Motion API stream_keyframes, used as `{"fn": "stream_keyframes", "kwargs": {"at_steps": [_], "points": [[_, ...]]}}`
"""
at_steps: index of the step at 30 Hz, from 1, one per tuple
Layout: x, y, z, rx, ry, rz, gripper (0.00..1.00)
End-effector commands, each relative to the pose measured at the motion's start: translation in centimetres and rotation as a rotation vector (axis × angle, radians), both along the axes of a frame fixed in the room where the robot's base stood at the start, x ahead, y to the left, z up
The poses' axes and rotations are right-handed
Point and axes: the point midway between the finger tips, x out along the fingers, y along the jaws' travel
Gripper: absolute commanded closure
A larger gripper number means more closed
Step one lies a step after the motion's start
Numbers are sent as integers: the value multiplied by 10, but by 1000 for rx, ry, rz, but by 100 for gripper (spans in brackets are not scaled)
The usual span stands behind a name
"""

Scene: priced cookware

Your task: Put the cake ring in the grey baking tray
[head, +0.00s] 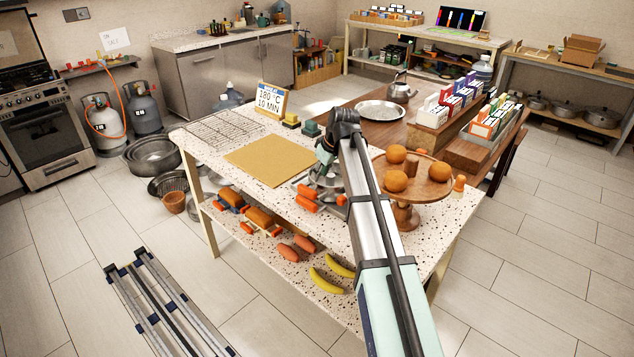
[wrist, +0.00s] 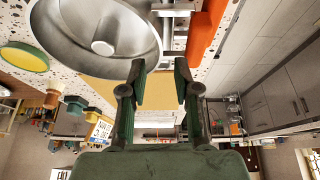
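A round silver metal pan with a raised centre tube (wrist: 104,30), which looks like the cake ring, fills the upper left of the wrist view. My gripper (wrist: 160,78) is open, with nothing visible between its fingers. One fingertip overlaps the pan's rim in the picture; I cannot tell whether they touch. In the head view my arm mostly hides the gripper, above the speckled worktop. I cannot surely pick out the grey baking tray; a round silver tray (head: 380,112) lies on the brown table behind.
Orange pieces (head: 310,199) lie close beside my gripper. A tan mat (head: 268,161) and a wire rack (head: 222,131) lie on the speckled worktop. A wooden cake stand (head: 429,189) with orange balls stands right of my arm. A sign (head: 272,99) stands at the back edge.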

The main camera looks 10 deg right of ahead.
Motion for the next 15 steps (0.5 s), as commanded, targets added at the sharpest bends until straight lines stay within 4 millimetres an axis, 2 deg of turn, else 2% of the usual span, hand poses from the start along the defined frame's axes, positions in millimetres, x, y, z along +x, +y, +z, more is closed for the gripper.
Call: {"fn": "stream_keyframes", "kwargs": {"at_steps": [6, 10, 15], "points": [[-13, -9, 36, 0, -3, -2, 69], [-17, -13, 51, 0, -1, -1, 69], [-21, -14, 60, 0, 0, -1, 69]]}}
